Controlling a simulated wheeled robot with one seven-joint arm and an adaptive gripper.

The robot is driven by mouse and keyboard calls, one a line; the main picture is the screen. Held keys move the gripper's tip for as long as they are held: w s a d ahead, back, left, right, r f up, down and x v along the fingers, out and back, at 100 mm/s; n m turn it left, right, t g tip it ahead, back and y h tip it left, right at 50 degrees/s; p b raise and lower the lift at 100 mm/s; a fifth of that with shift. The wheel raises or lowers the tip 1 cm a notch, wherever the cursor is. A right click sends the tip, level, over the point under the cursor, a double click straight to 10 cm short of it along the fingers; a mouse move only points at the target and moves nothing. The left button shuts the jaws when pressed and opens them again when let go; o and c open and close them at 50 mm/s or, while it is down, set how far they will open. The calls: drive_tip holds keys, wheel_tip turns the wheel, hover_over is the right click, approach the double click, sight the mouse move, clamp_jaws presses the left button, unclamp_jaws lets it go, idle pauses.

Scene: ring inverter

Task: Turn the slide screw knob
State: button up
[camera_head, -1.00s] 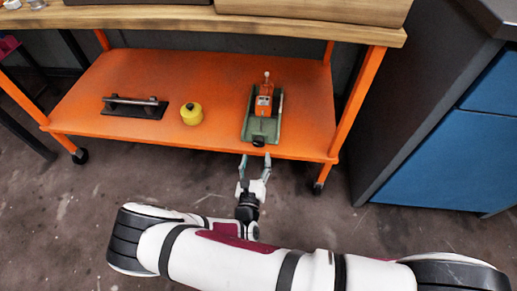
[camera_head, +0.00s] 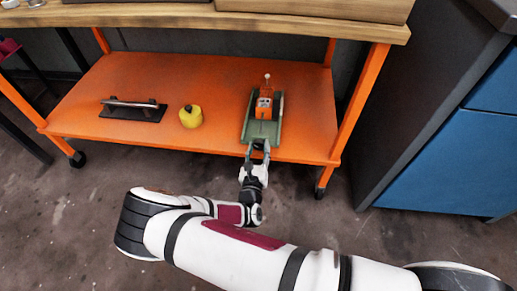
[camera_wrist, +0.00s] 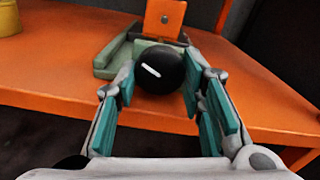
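The slide screw knob (camera_wrist: 160,72) is round and black with a white line across its face, tilted down to the right in the wrist view. It sits at the front end of a green slide base (camera_head: 262,132), which carries an orange block (camera_head: 264,106). My gripper (camera_wrist: 160,88) has its teal-padded fingers apart, one on each side of the knob. The fingertips look very close to its sides; I cannot tell whether they touch. In the head view my gripper (camera_head: 258,150) is at the shelf's front edge, and its fingers partly hide the knob.
The orange shelf (camera_head: 215,80) holds a yellow round object (camera_head: 190,117) and a black plate with a metal handle (camera_head: 133,109), left of the slide. An orange cart leg (camera_head: 360,95) and a blue cabinet (camera_head: 440,160) stand to the right.

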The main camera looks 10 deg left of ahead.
drive_tip(key=shift+r+n+p, duration=0.1)
drive_tip(key=shift+n+p, duration=0.9)
drive_tip(key=shift+n, duration=0.2)
drive_tip(key=shift+d+n+p, duration=0.1)
drive_tip(key=shift+n+p, duration=0.3)
drive_tip(key=shift+n, duration=0.7)
drive_tip(key=o, duration=1.1)
drive_tip(key=shift+o, duration=0.2)
